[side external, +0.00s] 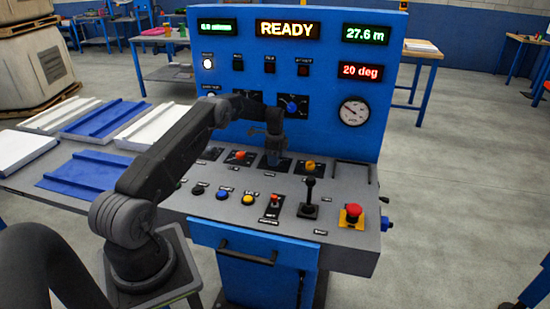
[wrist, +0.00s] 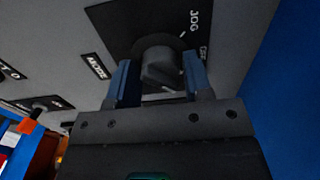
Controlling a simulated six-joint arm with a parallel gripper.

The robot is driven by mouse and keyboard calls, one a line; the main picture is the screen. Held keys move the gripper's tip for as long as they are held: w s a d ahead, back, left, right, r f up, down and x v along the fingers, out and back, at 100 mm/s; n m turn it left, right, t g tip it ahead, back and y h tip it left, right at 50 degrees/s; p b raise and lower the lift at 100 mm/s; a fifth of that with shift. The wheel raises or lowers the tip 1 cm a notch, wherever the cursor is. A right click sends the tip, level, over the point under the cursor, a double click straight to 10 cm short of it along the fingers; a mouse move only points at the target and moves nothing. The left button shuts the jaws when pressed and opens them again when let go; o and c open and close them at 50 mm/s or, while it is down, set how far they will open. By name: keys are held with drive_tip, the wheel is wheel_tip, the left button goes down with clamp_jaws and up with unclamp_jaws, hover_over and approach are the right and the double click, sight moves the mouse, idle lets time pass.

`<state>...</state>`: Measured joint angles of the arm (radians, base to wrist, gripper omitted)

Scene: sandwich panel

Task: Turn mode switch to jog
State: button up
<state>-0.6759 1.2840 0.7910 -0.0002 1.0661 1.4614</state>
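The mode switch (wrist: 162,68) is a dark round knob with a raised grip, on a black plate in the wrist view. The word JOG is printed beyond it, with a second, partly readable label beside that. A MODE label (wrist: 96,66) is at the left. My gripper (wrist: 159,84) is open, with one blue finger on each side of the knob. I cannot tell whether either finger touches it. In the side view my gripper (side external: 275,157) points down at a dark plate on the sloping desk and hides the knob.
Around it on the desk are an orange-red knob (side external: 240,155), a yellow-orange knob (side external: 310,165), a black lever (side external: 309,195) and a red emergency button (side external: 352,212). The blue upright panel (side external: 330,75) stands close behind, with displays and a gauge (side external: 354,112).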

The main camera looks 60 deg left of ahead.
drive_tip(key=c, duration=0.5)
drive_tip(key=shift+c, duration=0.2)
drive_tip(key=shift+n, duration=0.3)
drive_tip(key=n, duration=0.6)
drive_tip(key=shift+n, duration=0.3)
drive_tip(key=n, duration=1)
drive_tip(key=shift+n, duration=0.4)
drive_tip(key=o, duration=0.9)
